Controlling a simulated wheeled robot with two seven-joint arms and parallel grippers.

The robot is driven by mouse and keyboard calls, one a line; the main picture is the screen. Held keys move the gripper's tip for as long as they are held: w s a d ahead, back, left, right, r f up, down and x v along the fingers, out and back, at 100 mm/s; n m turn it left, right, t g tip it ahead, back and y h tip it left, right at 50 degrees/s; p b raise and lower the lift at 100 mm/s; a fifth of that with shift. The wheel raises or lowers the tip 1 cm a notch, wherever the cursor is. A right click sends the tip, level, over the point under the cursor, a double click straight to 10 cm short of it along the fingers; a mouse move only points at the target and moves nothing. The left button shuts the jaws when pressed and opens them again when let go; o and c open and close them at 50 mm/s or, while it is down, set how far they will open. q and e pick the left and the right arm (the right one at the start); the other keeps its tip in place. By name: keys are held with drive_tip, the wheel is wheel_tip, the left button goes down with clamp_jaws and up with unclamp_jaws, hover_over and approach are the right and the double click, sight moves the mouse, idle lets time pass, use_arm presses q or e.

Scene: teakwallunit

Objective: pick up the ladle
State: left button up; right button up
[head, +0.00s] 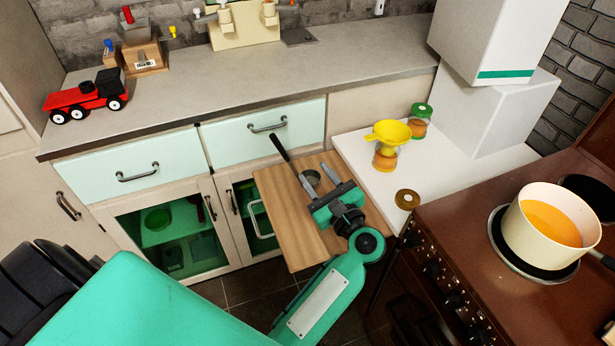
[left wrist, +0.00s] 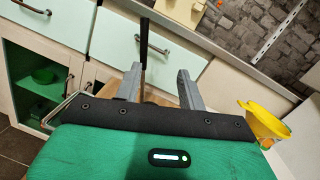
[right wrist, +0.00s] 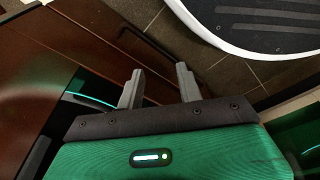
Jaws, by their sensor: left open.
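The ladle's long dark handle (head: 281,149) points up and left in the head view, and its round bowl (head: 312,177) is over the wooden board (head: 285,205). My left gripper (head: 310,171) is open, with its two fingers on either side of the ladle near the bowl, not closed on it. In the left wrist view the dark handle (left wrist: 144,48) rises close to the left finger; the bowl is hidden there. My right gripper (right wrist: 159,70) is open and empty, away from the ladle, and shows only in the right wrist view.
A yellow funnel (head: 388,132) sits on a jar (head: 385,158), beside a green-lidded jar (head: 419,122) and a loose lid (head: 407,199) on the white counter. A pot of orange liquid (head: 548,222) stands on the stove. Mint drawers (head: 265,137) are behind the board.

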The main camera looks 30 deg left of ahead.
sight(284, 153)
use_arm(q)
drive_tip(key=shift+n+g, duration=0.8)
drive_tip(key=shift+n, duration=0.1)
drive_tip(key=shift+s+a+f+p+x, duration=0.1)
drive_tip(key=shift+s+f+p+x, duration=0.35)
drive_tip(key=shift+x, duration=1.7)
drive_tip(key=shift+w+a+f+p+x, duration=0.1)
drive_tip(key=shift+p+x, duration=0.7)
drive_tip(key=shift+x, duration=1.35)
drive_tip(key=shift+s+a+f+p+x, duration=0.15)
drive_tip(key=shift+p+x, duration=0.45)
drive_tip(key=shift+x, duration=1.55)
drive_tip(key=shift+w+a+f, duration=0.15)
drive_tip(key=shift+a, duration=0.15)
clamp_jaws()
use_arm(e)
drive_tip(key=s+d+f, duration=0.3)
drive_tip(key=s+f, duration=0.3)
drive_tip(key=s, duration=0.2)
drive_tip(key=shift+f, duration=0.35)
